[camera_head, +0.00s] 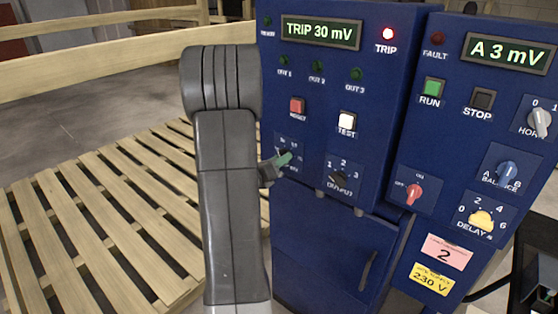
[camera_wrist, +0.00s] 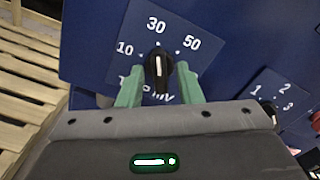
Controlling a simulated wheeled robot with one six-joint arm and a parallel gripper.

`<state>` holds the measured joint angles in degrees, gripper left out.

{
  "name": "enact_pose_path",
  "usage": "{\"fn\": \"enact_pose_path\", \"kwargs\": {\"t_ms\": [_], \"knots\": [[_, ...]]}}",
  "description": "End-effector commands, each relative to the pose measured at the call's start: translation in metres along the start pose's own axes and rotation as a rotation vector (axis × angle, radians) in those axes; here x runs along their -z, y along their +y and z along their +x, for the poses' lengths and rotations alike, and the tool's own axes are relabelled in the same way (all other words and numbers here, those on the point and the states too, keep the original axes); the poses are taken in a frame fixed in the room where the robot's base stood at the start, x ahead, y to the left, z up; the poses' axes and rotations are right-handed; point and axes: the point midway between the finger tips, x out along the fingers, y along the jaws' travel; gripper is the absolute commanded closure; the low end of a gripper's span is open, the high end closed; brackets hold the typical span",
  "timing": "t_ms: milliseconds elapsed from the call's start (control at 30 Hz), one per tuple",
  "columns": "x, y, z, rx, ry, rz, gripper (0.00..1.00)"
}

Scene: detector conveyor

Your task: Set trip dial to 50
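The trip dial (camera_wrist: 158,70) is a black knob with a white pointer line, on a blue plate marked 10, 30 and 50. Its pointer aims up at about 30. The display (camera_head: 320,32) reads TRIP 30 mV. My gripper (camera_wrist: 158,84) is open, with one green finger on each side of the knob. A narrow gap seems to show beside each finger; I cannot tell whether either one touches.
The output dial (camera_head: 338,178) is close on the right. Reset (camera_head: 297,106) and test (camera_head: 347,122) buttons are above. A second blue panel with knobs (camera_head: 415,192) stands at right; a wooden pallet (camera_head: 100,220) lies at left.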

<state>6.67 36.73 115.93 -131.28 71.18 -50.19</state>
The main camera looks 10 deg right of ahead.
Motion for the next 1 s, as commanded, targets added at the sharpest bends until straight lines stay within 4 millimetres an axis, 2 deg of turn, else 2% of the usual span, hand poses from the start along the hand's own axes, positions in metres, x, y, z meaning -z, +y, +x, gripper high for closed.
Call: {"fn": "enact_pose_path", "kwargs": {"t_ms": [33, 133, 167, 567, 1000], "knots": [[0.0, 0.0, -0.0001, 0.0, 0.0, 0.0, 0.78], [0.0001, 0.0, -0.0002, 0.0, 0.0, 0.0, 0.98], [0.0001, 0.0, -0.0002, 0.0, 0.0, 0.0, 1.0], [0.0029, 0.0016, -0.0003, 0.001, 0.0, 0.056, 1.0], [0.0071, 0.0044, -0.0006, 0.001, -0.003, 0.398, 1.0]]}}
